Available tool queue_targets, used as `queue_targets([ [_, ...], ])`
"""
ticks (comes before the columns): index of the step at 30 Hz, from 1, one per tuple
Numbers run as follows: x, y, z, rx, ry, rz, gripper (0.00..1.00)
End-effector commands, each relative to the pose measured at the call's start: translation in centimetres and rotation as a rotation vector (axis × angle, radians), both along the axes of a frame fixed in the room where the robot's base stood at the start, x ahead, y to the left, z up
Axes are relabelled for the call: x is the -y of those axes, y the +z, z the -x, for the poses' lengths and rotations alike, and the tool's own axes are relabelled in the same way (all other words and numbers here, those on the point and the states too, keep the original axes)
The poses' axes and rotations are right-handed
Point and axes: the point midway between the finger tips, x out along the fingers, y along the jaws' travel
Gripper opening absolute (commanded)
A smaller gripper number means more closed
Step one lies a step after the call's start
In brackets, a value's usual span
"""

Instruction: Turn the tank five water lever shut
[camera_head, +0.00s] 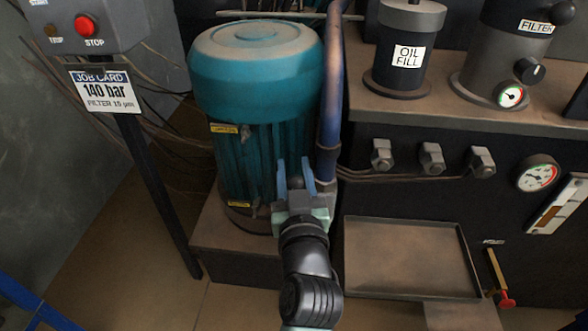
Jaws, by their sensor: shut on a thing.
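My gripper (296,178) is in the middle of the view, in front of the teal motor (245,75). Its two blue-grey fingers point up and away, shut on a small dark rounded thing (296,183) between them. Most of that thing is hidden, and I cannot tell what it is. No lever labelled tank five shows.
A shallow brown tray (405,224) lies right of my gripper. A blue pipe (332,90) rises beside the motor. The dark tank (440,140) carries several grey fittings and a gauge (538,174). A control box (85,25) on a post stands left.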

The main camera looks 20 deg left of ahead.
Motion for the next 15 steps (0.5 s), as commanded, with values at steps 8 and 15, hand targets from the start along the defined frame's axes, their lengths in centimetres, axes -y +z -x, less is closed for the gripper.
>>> queue_targets([
  [8, 0.05, -0.13, 0.03, -0.002, -0.001, 0.003, 0.0],
  [15, -0.31, -0.45, 0.14, 0.013, -0.001, 0.053, 0.0],
])
